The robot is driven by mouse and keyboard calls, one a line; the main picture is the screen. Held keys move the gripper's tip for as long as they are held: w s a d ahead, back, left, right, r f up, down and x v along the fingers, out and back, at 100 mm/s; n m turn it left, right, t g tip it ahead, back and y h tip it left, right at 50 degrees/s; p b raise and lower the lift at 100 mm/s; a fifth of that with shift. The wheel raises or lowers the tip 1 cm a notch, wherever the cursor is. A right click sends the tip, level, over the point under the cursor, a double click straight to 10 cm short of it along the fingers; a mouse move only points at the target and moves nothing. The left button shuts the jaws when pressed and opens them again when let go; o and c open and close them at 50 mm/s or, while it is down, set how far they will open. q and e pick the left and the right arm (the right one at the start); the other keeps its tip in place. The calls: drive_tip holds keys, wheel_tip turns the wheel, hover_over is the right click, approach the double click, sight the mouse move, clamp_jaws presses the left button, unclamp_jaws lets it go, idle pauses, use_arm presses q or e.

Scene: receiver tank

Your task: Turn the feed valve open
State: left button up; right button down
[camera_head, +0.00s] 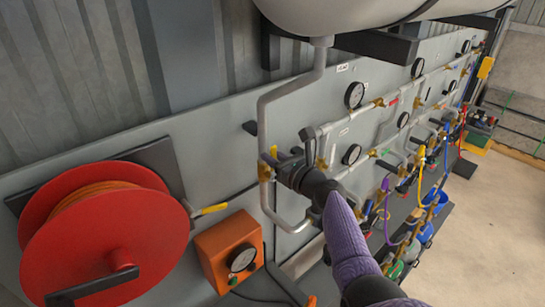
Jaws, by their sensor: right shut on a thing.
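My right gripper (277,160), dark, on a purple arm reaching up from the bottom, is at a brass valve (264,172) on the grey vertical pipe (262,115). This looks like the feed valve, but I can read no label on it. A short purplish lever (267,157) shows at the valve, right at the fingertips. The gripper is shut on this lever, though the fingers hide part of the contact. How far the valve is turned cannot be told. My left gripper is not in view.
A white tank (370,12) hangs above. A red hose reel (60,240) and an orange box with a gauge (225,250) are at the left. Gauges, pipes and coloured hoses line the panel at the right. The floor (490,220) there is clear.

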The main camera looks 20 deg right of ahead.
drive_tip(key=c, duration=0.5)
unclamp_jaws()
drive_tip(key=shift+c, duration=0.2)
drive_tip(key=p+v, duration=0.1)
drive_tip(key=v, duration=0.9)
